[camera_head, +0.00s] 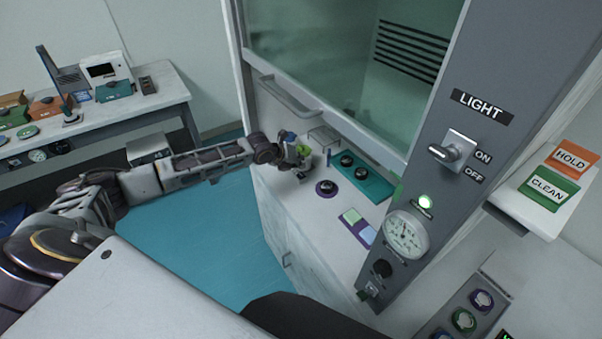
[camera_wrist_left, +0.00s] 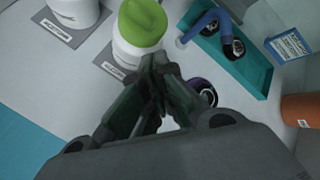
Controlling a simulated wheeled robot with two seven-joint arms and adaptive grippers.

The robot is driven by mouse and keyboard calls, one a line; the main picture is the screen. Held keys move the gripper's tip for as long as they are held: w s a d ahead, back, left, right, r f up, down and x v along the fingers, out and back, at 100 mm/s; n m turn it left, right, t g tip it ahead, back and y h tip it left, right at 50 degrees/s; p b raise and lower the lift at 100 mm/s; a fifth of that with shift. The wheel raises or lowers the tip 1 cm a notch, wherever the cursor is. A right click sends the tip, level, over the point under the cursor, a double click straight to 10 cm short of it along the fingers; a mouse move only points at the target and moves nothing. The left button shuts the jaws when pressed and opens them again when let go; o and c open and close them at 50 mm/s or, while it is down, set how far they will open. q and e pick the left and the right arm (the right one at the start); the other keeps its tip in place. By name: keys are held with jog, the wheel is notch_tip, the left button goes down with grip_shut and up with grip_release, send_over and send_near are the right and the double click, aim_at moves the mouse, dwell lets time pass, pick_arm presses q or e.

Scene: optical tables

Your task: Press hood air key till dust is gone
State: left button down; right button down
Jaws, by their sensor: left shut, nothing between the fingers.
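My left gripper (camera_head: 303,160) is over the white bench inside the hood, below the raised glass. In the left wrist view the gripper (camera_wrist_left: 157,68) is shut and empty, its fingertips in front of a white bottle with a green cap (camera_wrist_left: 142,24); I cannot tell if they touch. I cannot read which is the air key. No dust can be made out. My right gripper is not in view.
A teal tray (camera_head: 374,187) with dark round items lies on the hood bench, beside a purple-ringed round item (camera_head: 326,188). The LIGHT switch (camera_head: 452,150) sticks out of the post. HOLD (camera_head: 571,159) and CLEAN (camera_head: 549,188) blocks stand on a right shelf. A cluttered side table (camera_head: 165,95) is at left.

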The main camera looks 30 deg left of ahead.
pick_arm(q)
jog(key=shift+r+p, duration=1.5)
jog(key=shift+r, duration=0.3)
